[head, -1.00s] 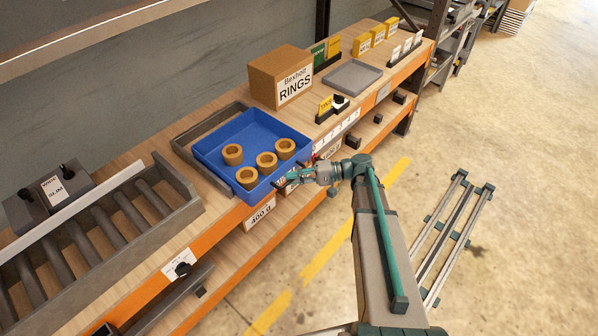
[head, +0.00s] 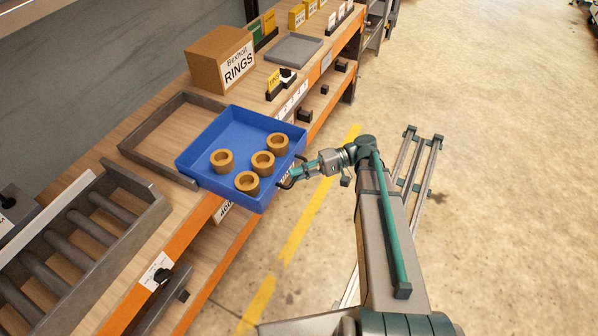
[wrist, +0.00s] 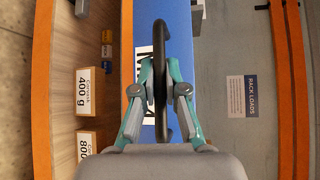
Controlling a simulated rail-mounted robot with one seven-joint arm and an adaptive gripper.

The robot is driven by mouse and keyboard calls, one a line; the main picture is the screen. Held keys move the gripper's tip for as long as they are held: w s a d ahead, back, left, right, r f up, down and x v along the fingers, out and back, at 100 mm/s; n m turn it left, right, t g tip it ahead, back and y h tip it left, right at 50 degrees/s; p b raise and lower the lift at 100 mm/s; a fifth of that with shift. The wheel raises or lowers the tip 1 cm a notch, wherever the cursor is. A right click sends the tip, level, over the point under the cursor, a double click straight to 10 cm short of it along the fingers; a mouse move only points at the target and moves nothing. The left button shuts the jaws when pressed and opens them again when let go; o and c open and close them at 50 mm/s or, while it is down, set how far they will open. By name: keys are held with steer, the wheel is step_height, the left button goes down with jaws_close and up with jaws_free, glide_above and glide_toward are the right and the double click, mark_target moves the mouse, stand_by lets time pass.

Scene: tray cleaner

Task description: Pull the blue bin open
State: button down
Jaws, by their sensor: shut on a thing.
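The blue bin (head: 205,150) is pulled well out of its grey frame (head: 130,148) on the bench, and its front overhangs the bench's orange edge. Several brown rings (head: 262,163) lie inside it. In the head view my gripper (head: 288,183) is at the bin's front face. In the wrist view my gripper (wrist: 161,88) is shut on the bin's dark handle (wrist: 161,37), with one finger on each side of the bar. The blue bin front (wrist: 178,60) shows behind the handle, its label partly hidden by the fingers.
A cardboard RINGS box (head: 220,60) and a shallow grey tray (head: 293,49) stand farther along the bench. A roller conveyor (head: 85,235) is at the left. The floor (head: 470,130) to the right is open, with a low rail frame (head: 420,165) on it.

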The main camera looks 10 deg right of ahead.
steer(key=c, duration=1.2)
jaws_free()
